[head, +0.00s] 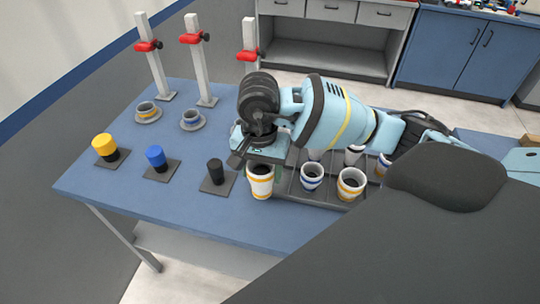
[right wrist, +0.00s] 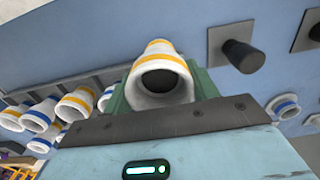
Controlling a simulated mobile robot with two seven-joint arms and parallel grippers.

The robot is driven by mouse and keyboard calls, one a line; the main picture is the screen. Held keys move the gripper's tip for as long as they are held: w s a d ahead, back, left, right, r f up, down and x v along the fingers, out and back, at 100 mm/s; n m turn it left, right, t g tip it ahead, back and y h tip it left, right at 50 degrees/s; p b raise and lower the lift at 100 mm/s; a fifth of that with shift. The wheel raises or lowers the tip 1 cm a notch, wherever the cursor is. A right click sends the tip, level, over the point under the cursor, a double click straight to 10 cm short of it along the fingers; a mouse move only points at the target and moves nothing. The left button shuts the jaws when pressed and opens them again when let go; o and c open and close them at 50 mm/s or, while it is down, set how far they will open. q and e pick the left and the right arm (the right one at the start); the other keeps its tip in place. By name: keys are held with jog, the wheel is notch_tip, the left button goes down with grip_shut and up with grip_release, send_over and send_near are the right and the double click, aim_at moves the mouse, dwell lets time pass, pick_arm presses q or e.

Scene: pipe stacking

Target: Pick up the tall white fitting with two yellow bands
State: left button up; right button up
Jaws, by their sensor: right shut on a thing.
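The tall white fitting with two yellow bands (head: 260,182) is upright at the left end of the dark rack in the head view. My right gripper (head: 258,165) is shut on it from above. In the right wrist view, the fitting (right wrist: 160,78) sits between the green fingers of my right gripper (right wrist: 165,90), with its open dark mouth towards the camera. Whether its lower end clears the rack cannot be told. My left gripper is not in view.
Other white fittings with blue (head: 312,176) or yellow bands (head: 351,183) stand in the rack (head: 325,199). Black (head: 215,171), blue (head: 155,157) and yellow (head: 104,146) pegs stand to the left. Posts with red clamps (head: 193,40) rise at the back. The table's front (head: 200,215) is clear.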

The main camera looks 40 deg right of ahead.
jog(key=s+a, duration=0.4)
jog(key=a, duration=0.3)
jog(key=shift+s+a+r+b, duration=0.25)
jog(key=shift+s+r+b, duration=0.05)
jog(key=shift+r, duration=0.15)
jog(key=d+n, duration=0.1)
jog(key=n, duration=0.2)
jog(key=s+d+n, duration=0.1)
jog(key=d+n, duration=0.1)
jog(key=n, duration=0.1)
jog(key=s+d+n, duration=0.1)
jog(key=d+n, duration=0.1)
jog(key=n, duration=0.2)
jog(key=shift+s+d+r, duration=0.1)
jog(key=shift+r, duration=0.2)
